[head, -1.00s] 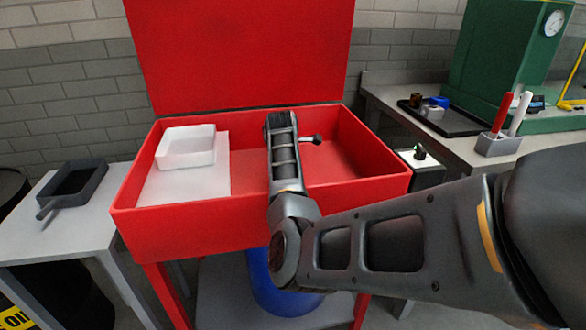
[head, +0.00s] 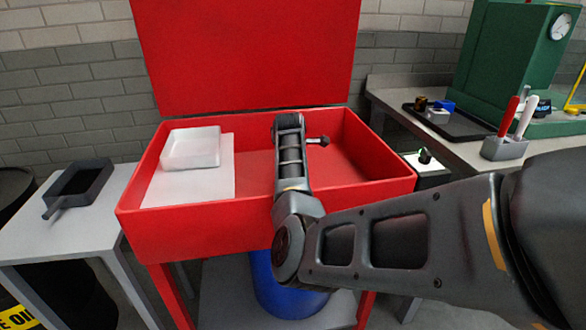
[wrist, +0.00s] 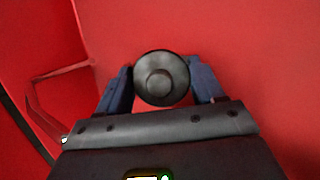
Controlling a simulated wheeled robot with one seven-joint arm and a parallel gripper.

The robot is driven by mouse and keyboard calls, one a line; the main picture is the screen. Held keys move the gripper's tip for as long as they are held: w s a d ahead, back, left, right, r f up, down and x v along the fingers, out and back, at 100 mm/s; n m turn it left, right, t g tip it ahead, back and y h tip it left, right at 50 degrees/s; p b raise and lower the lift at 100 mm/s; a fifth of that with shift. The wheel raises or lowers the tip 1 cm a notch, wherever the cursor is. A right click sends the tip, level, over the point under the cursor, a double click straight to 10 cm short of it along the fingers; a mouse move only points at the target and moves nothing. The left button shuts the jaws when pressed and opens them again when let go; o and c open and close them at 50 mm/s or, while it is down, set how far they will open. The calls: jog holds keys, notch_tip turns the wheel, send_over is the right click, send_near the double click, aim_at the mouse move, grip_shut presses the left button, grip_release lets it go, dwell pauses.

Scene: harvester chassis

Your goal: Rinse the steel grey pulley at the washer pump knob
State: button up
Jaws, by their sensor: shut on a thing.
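In the wrist view, the blue fingers of my gripper (wrist: 160,88) are shut on a round grey part with a raised centre, the steel grey pulley (wrist: 160,78). In the head view, my gripper is inside the red washer tub (head: 358,170), right of its middle. My own arm hides the fingers and the pulley there. A small dark knob on a short stem (head: 319,141) shows just right of my wrist. I cannot tell whether it is the washer pump knob. Red tub surfaces fill the wrist view behind the pulley.
A white tray (head: 191,150) sits on a pale sheet at the tub's left. The red lid (head: 250,50) stands open. A dark pan (head: 78,187) is on the left table. A black tray (head: 450,123) and a grey holder (head: 503,149) stand on the right bench. The tub's right floor looks clear.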

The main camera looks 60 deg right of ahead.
jog(key=shift+w+r, duration=0.1)
jog(key=shift+r, duration=0.05)
jog(key=shift+w+a+p, duration=0.15)
jog(key=shift+a+p, duration=0.2)
jog(key=shift+a, duration=0.1)
jog(key=shift+d, duration=0.25)
dwell(0.3)
jog(key=shift+s+d, duration=0.2)
jog(key=shift+d, duration=0.1)
